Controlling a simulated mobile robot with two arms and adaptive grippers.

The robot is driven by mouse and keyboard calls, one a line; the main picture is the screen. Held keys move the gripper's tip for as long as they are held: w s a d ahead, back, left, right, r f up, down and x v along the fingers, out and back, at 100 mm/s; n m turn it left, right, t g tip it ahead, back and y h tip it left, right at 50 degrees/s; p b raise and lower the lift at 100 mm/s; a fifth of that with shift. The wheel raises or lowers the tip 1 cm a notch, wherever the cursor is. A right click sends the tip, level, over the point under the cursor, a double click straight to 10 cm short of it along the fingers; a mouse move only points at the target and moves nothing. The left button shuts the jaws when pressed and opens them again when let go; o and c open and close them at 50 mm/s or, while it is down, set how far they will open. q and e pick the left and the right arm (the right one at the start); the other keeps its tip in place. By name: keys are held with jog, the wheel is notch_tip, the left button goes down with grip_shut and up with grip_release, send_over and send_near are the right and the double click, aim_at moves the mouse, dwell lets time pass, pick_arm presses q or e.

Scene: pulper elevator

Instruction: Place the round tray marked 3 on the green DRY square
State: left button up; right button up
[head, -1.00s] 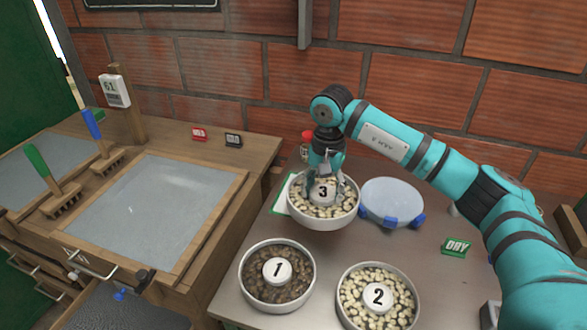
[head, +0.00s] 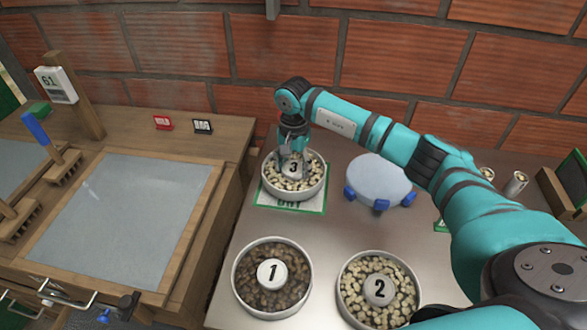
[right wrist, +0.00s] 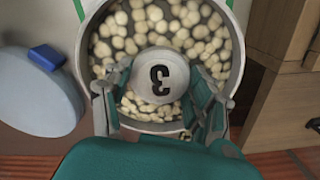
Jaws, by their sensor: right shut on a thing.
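The round tray marked 3 (head: 314,188) is white-rimmed and full of pale beans, with a white numbered knob in its middle. It is over the green-edged DRY square (head: 305,203), whose lettering shows in front of the tray. I cannot tell whether the tray touches the square or hovers just above it. My right gripper (head: 293,158) is shut on the tray's knob from above. In the right wrist view the fingers (right wrist: 160,100) flank the knob, and the tray (right wrist: 238,50) looks level. My left gripper is not in view.
Tray 1 (head: 236,284) with brown beans and tray 2 (head: 343,300) with pale beans stand in front on the metal table. A pale round disc with blue feet (head: 378,178) stands close to the right. A wooden framed bench (head: 120,220) is on the left.

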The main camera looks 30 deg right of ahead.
aim_at(294, 168)
jog(key=shift+f, duration=0.95)
jog(key=shift+f, duration=0.1)
jog(key=shift+f, duration=0.15)
jog(key=o, duration=1.5)
jog(key=shift+s, duration=0.1)
jog(key=shift+c, duration=0.2)
jog(key=shift+r, duration=0.25)
notch_tip(294, 168, up, 12)
jog(key=b, duration=0.2)
jog(key=shift+b, duration=0.35)
